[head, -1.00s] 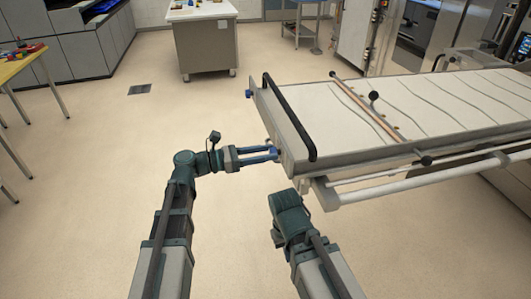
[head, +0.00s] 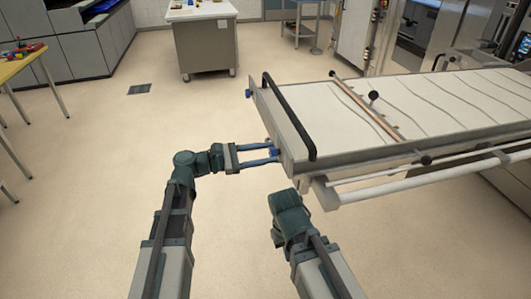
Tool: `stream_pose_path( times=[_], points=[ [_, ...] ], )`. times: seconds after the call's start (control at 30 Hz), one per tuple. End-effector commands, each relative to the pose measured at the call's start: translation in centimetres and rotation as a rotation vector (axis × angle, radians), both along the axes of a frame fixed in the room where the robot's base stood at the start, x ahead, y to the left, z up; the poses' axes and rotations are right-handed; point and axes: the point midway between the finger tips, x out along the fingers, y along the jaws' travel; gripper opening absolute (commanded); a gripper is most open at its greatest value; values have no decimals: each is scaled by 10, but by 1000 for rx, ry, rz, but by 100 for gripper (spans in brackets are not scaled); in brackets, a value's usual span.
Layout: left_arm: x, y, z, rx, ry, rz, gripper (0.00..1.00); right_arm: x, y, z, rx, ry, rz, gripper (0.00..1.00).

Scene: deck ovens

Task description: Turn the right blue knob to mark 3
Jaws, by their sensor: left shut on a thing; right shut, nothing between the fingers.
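The loader's end face carries two blue knobs. The right blue knob (head: 274,152) sits at the near lower corner of this face. The other blue knob (head: 249,93) is at the far corner. My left gripper (head: 268,153) reaches the right knob from the left, its two blue fingers shut on it, one above the other in the picture. The marks around the knob are too small to read, so its setting cannot be told. My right gripper (head: 288,208) is below the loader's near corner, apart from the knobs. It is shut and empty, its fingers mostly hidden by the wrist.
The loader (head: 330,110), with a pale cloth top and a black handle bar (head: 288,115), fills the right side. A white rail (head: 400,183) runs along its near side. A yellow table (head: 22,62) stands at far left, a cabinet (head: 207,50) at the back. The floor at left is clear.

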Motion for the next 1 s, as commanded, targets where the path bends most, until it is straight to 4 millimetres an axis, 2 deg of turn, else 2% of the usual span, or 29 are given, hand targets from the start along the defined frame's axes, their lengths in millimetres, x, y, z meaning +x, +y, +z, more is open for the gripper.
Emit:
stream_pose_path(
  times=[0.6,1.0],
  points=[
    [-2,-1,-2,148,-547,0,0,0,0,-2,0,0,0,0],
    [-3,-1,-3,209,-773,0,0,0,0,-3,0,0,0,0]
  ],
)
